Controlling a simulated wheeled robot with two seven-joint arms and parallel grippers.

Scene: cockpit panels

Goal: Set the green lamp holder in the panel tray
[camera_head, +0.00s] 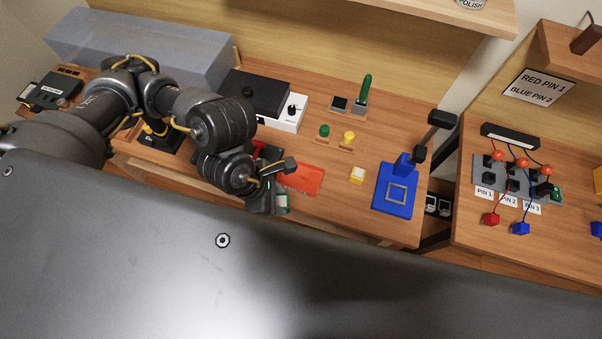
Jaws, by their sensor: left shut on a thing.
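My left gripper (272,200) reaches over the front part of the wooden desk and is shut on a small pale block with green on it, which looks like the green lamp holder (283,203). Most of the block is hidden by the fingers. A flat red-orange tray-like piece (302,179) lies just right of and behind the gripper, partly covered by it. I cannot tell whether it is the panel tray. My right gripper is not in view.
A blue device (394,194) with a dark-topped lever stands at the desk's right end. A green button (324,130), a yellow button (348,138) and a green-handled switch (363,92) are behind. A black-and-white box (292,113) stands near my arm. A second desk carries a wired panel (515,180).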

